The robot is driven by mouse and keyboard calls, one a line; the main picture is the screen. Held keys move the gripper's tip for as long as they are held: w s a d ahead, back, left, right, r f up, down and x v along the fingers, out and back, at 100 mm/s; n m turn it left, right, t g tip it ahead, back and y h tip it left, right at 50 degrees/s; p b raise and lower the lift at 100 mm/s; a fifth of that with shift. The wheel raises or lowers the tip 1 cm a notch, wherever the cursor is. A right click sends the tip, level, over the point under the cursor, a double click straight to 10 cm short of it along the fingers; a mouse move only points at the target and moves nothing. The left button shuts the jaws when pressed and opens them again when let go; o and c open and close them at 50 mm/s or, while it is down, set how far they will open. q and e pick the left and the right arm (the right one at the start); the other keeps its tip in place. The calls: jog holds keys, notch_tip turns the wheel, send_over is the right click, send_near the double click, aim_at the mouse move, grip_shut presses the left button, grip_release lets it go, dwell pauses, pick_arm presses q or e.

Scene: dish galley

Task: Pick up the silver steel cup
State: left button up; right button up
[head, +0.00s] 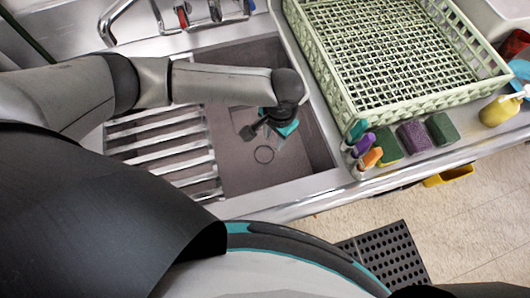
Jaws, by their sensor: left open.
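I cannot make out a silver steel cup for certain in the head view. My left arm reaches in from the left over the sink (235,172). My left gripper (268,134) points down into the basin, open, with dark and teal parts showing. The arm and wrist hide part of the basin. My right gripper is not in view.
A slatted metal rack (165,150) covers the basin's left part. A pale green dish crate (345,70) stands right of the sink. Small bottles (362,145), sponges (413,137) and a yellow dispenser (498,111) line the counter's front edge. A faucet (112,22) is at the back.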

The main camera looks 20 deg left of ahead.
pick_arm(q)
notch_tip(320, 180, down, 6)
jog(key=r+b, duration=0.1)
jog(key=b, duration=0.7)
send_near(269, 167)
notch_tip(269, 167, down, 2)
jog(key=b, duration=0.4)
jog(key=shift+f, duration=0.1)
jog(key=f, duration=0.1)
jog(key=f+b, duration=0.2)
jog(key=f, duration=0.1)
jog(key=shift+w+a, duration=0.2)
jog(key=shift+a, duration=0.1)
jog(key=shift+f+b, duration=0.4)
jog(key=shift+b, duration=0.05)
jog(key=shift+f, duration=0.15)
jog(key=shift+c, duration=0.2)
jog(key=c, duration=0.6)
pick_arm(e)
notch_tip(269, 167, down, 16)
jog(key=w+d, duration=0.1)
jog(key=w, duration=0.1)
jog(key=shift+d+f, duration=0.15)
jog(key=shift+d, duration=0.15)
